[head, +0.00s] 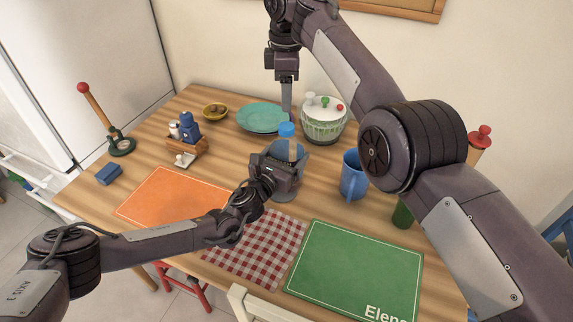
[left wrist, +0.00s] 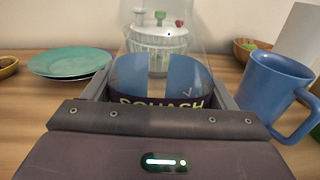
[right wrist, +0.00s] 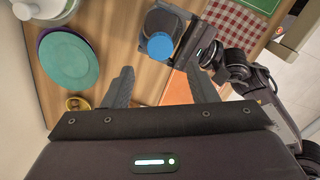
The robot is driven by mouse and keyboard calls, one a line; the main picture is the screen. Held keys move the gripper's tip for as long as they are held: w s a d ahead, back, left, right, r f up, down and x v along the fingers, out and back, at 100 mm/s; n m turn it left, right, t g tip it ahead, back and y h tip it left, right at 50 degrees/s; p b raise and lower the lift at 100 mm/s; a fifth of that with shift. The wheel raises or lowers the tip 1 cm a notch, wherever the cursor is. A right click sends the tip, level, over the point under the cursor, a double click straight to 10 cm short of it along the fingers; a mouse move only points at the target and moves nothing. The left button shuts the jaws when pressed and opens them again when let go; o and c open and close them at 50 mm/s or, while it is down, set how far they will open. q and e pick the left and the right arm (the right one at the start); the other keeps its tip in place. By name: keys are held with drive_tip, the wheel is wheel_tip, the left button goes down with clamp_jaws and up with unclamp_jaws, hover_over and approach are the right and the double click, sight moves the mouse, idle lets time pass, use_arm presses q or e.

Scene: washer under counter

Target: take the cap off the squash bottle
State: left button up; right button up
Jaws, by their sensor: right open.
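The squash bottle (head: 289,150) stands on the table, with its blue cap (head: 286,129) on top. The left wrist view shows its clear body and its SQUASH label (left wrist: 160,101) between my left fingers. My left gripper (head: 283,163) is shut around the bottle's body from the front. My right gripper (head: 287,112) points down just above and behind the cap in the head view. In the right wrist view, my right gripper (right wrist: 163,78) is open and empty. The cap (right wrist: 160,46) shows beyond its fingertips, roughly between them, apart from both.
A teal plate (head: 262,118) and a salad spinner (head: 324,122) stand behind the bottle. A blue mug (head: 354,175) is to its right. A condiment caddy (head: 187,147) is to the left. Orange (head: 170,196), checked (head: 262,250) and green (head: 355,270) mats lie along the front.

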sight(286, 126)
use_arm(q)
drive_tip(key=c, duration=1.1)
use_arm(e)
drive_tip(key=shift+w+d+m, duration=0.15)
drive_tip(key=shift+w+m, duration=0.05)
drive_tip(key=shift+m, duration=0.2)
use_arm(q)
drive_tip(key=shift+c, duration=0.2)
use_arm(e)
drive_tip(key=m, duration=2.1)
drive_tip(key=w+m, duration=0.1)
drive_tip(key=m, duration=1)
drive_tip(key=shift+d+m+t, duration=0.25)
drive_tip(key=shift+m+t, duration=0.05)
drive_tip(key=m, duration=0.2)
drive_tip(key=s+m, duration=0.1)
drive_tip(key=m, duration=0.3)
drive_tip(key=shift+s+a+m, duration=0.2)
drive_tip(key=shift+a+m, duration=0.2)
drive_tip(key=shift+f, duration=4)
